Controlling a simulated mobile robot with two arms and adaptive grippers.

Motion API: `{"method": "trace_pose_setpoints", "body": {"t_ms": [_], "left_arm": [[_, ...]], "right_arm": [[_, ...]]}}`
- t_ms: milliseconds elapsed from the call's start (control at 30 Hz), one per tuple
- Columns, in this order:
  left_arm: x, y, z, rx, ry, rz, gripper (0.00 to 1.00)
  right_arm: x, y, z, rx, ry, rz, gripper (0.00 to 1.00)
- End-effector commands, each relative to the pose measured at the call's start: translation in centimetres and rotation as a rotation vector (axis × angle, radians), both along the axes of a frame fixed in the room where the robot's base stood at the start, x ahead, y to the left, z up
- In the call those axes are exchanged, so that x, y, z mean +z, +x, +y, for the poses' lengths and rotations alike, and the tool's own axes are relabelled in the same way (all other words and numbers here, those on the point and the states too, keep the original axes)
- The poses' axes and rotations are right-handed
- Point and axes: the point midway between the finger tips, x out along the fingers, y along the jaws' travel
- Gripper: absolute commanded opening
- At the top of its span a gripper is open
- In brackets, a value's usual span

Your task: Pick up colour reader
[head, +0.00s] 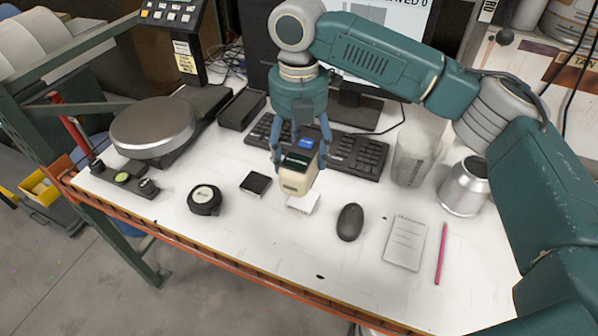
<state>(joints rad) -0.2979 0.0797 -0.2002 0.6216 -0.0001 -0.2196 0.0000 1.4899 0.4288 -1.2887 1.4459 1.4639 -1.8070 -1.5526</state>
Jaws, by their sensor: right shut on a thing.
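The colour reader (296,180) is a small cream block with a dark top and a blue screen. My right gripper (299,158) points down over the middle of the white table, its blue fingers shut around the reader's sides. The reader is tilted and seems to be above a small white object (304,203), partly hidden beneath it; I cannot tell whether they touch. My left gripper is not in view.
A keyboard (355,153) lies behind the reader. A black mouse (350,222), notepad (405,241) and pink pencil (441,254) lie to the right. A tape measure (204,200) and small black box (255,184) lie left. A metal can (464,188) and clear container (412,160) stand right.

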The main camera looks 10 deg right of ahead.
Motion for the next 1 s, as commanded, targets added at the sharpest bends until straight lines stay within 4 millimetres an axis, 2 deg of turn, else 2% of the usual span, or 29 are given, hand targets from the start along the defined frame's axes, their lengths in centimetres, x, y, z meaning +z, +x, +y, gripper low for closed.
{"method": "trace_pose_setpoints", "body": {"t_ms": [33,200,500,700,1000], "left_arm": [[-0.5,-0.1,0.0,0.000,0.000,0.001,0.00],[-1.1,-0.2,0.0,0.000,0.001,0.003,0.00],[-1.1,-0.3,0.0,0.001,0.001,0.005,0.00],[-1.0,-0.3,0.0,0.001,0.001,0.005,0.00],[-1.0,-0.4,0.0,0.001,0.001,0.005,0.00]], "right_arm": [[1.4,0.1,0.1,0.002,0.003,-0.007,0.17],[5.7,0.1,0.1,0.000,0.002,-0.005,0.17],[11.0,0.1,0.0,0.000,0.000,-0.004,0.17],[12.1,0.0,0.0,0.000,0.001,-0.003,0.17],[12.2,0.0,0.0,0.000,0.002,-0.001,0.17]]}}
